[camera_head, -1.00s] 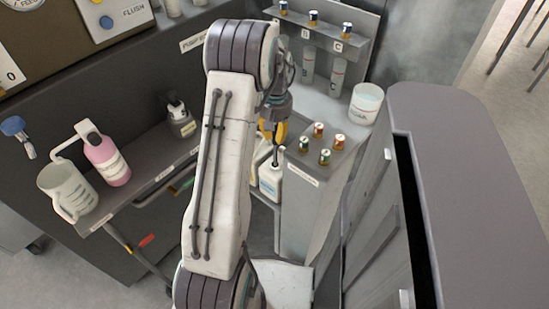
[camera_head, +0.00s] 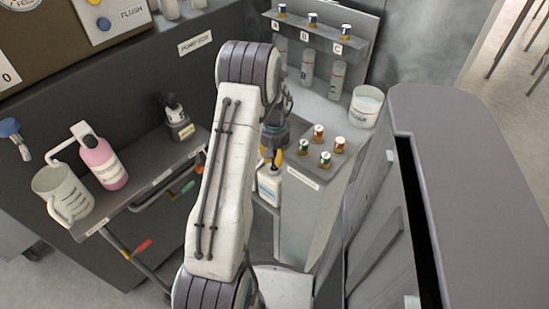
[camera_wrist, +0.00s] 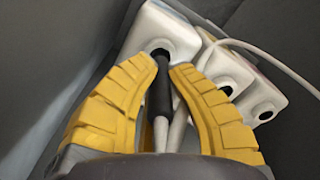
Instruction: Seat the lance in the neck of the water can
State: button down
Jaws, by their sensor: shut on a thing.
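The lance (camera_wrist: 160,95), a dark rod with a pale lower part, stands between the yellow fingers of my gripper (camera_wrist: 162,75). The fingers are shut on it. In the wrist view its dark far end overlaps the black neck opening of the nearest white can (camera_wrist: 150,27). I cannot tell whether the tip is inside the neck or just above it. In the head view my gripper (camera_head: 273,157) is right above a white can (camera_head: 269,187), partly hidden by my arm. Which can is the water can is not readable.
Two more white can necks (camera_wrist: 227,88) (camera_wrist: 263,113) stand to the right, with a pale hose (camera_wrist: 270,58) across them. A cabinet top with several capped vials (camera_head: 325,159) is close to the right of my gripper. A pink bottle (camera_head: 104,163) and a jug (camera_head: 64,190) stand on the left shelf.

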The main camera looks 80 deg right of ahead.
jog(key=shift+f, duration=0.15)
jog(key=c, duration=1.3)
grip_release()
jog(key=shift+c, duration=0.2)
notch_tip(320, 180, up, 12)
jog(key=shift+r+p, duration=0.25)
jog(key=shift+p, duration=0.9)
jog(key=shift+a, duration=0.1)
